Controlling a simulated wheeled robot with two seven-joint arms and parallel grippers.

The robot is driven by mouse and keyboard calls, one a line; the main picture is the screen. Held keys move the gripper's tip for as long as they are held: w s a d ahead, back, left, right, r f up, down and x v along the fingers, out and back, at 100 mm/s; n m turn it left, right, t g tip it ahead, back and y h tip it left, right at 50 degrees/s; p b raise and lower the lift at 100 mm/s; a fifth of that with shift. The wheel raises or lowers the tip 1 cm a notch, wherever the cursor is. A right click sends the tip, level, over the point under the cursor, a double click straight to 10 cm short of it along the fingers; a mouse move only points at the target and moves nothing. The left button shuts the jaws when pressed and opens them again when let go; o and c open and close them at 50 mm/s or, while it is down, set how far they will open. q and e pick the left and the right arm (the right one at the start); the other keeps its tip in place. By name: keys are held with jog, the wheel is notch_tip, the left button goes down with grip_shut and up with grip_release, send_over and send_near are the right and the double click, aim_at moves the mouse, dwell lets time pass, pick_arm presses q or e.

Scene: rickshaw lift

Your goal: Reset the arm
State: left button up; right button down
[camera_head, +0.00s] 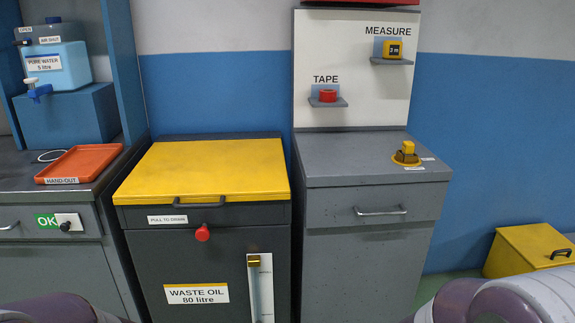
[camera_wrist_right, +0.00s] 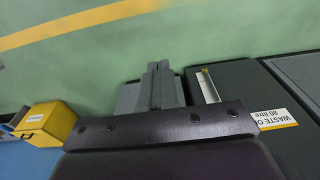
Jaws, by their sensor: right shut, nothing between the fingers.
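My right gripper (camera_wrist_right: 158,68) shows in the right wrist view with its two grey fingers together and nothing between them. It points out over the green floor, apart from the cabinets. In the head view only rounded purple and grey links of my arms show at the bottom left and bottom right corners. Neither gripper shows in the head view, and my left gripper is hidden from both views.
A waste oil cabinet (camera_head: 215,245) with a yellow lid (camera_head: 205,170) stands ahead, beside a grey drawer cabinet (camera_head: 372,255). An orange tray (camera_head: 80,163) lies on the left counter. A yellow box (camera_head: 528,250) sits at right. Green floor (camera_wrist_right: 210,35) is open.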

notch_tip(320, 180, up, 32)
jog(key=s+d+p, duration=0.2)
jog(key=p, duration=2.6)
jog(key=shift+d+f+m+p, duration=0.25)
jog(key=shift+d+m+p, duration=0.05)
jog(key=shift+d+m, duration=0.1)
